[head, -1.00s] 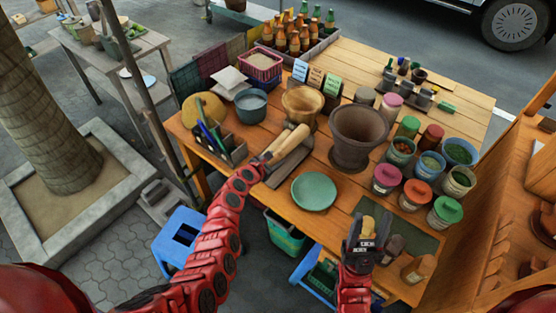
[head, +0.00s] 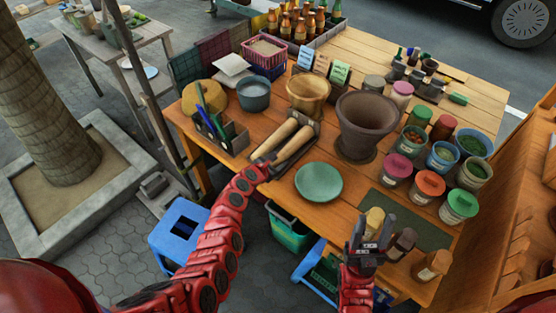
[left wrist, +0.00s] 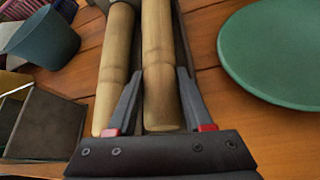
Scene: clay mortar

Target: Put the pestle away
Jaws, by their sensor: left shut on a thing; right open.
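Two light wooden pestles lie side by side, a left one (head: 272,137) and a right one (head: 295,142), by a dark tray (left wrist: 186,45). My left gripper (head: 267,166) is shut on the right pestle near its close end. In the left wrist view, the fingers (left wrist: 160,108) straddle the right pestle (left wrist: 159,65), one finger passing between it and the left pestle (left wrist: 116,65). The held pestle lies over the tray; whether it touches the bottom is unclear. The brown clay mortar (head: 364,127) stands to the right. My right gripper (head: 372,232) is open and empty near the table's front.
A green plate (head: 319,182) lies just right of the tray. A wooden bowl (head: 307,92) stands behind the pestles, and a pen box (head: 232,140) to their left. Several lidded jars (head: 429,184) crowd the right side. Small bottles (head: 402,243) stand near my right gripper.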

